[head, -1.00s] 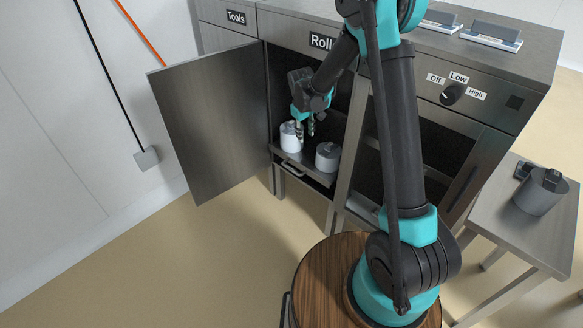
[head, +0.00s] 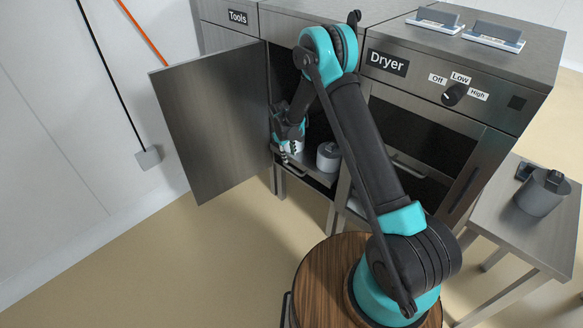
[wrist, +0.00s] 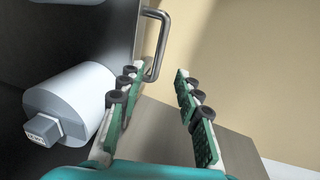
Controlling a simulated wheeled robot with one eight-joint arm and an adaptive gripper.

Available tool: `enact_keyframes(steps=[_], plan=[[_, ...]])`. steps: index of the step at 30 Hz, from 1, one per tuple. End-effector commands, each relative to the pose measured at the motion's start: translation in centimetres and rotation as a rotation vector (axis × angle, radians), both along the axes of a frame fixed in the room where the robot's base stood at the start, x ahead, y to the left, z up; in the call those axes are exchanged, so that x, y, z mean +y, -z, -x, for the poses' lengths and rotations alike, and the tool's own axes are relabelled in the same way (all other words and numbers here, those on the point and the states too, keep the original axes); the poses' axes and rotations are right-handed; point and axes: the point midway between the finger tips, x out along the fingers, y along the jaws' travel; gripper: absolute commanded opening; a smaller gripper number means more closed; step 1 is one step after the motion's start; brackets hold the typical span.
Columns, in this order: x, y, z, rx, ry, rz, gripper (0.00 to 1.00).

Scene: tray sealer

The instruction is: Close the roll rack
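The roll rack (head: 311,172) is a low shelf inside the open cabinet, with a metal bar handle (head: 293,170) at its front. The handle also shows at the top centre of the wrist view (wrist: 160,45). My gripper (head: 288,157) is at the rack's front left. In the wrist view its fingers (wrist: 158,90) are apart and empty, with the handle ahead of them, not between them.
The cabinet door (head: 213,125) stands wide open to the left of the opening. The dryer (head: 430,135) is to the right, with its control knob (head: 454,95). A side table (head: 515,220) holding a grey cylinder (head: 541,192) is at far right. The floor before the door is clear.

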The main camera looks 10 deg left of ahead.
Motion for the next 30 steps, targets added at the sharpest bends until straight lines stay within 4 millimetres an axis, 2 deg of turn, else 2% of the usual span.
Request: enact_keyframes(steps=[1, 6, 15, 21, 28, 30], plan=[[-0.2, 1.1, -0.2, 0.000, 0.001, 0.000, 0.34], [-0.5, 4.3, -0.7, 0.000, 0.000, 0.000, 0.34], [-1.0, 8.3, -1.3, 0.000, -0.001, 0.000, 0.34], [-1.1, 9.1, -1.4, 0.000, 0.000, 0.000, 0.34], [-1.1, 9.1, -1.4, 0.000, 0.000, 0.000, 0.34], [-1.1, 9.1, -1.4, 0.000, 0.000, 0.000, 0.27]])
